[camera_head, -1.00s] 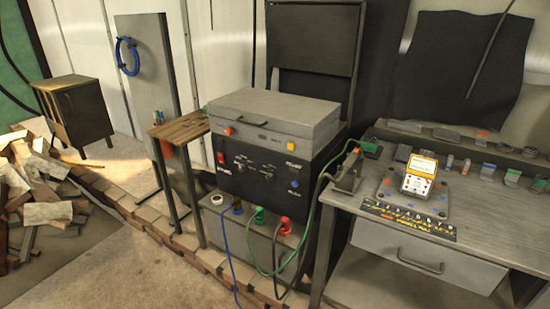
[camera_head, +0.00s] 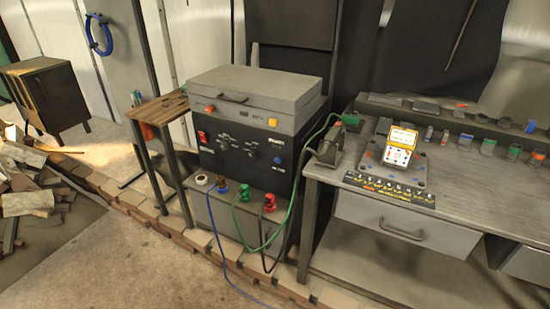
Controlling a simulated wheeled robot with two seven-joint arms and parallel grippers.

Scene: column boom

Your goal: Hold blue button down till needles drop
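A black control box (camera_head: 248,151) with a grey lidded case on top stands in the middle of the head view. A small round blue button (camera_head: 278,160) sits on the right part of its front panel. A red switch (camera_head: 203,137) is at the panel's left, with small knobs between them. I cannot make out any gauge needles on the panel. A small white and orange device (camera_head: 400,146) with dials stands on the bench to the right; its needles are too small to read. Neither of my grippers is in view.
A grey workbench (camera_head: 455,184) with a drawer stands at the right. Green, blue and dark cables (camera_head: 230,262) hang from sockets below the box. A narrow wooden side table (camera_head: 158,108) stands left. Brick edging (camera_head: 128,202) and a rubble pile (camera_head: 30,195) lie left; concrete floor is open in front.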

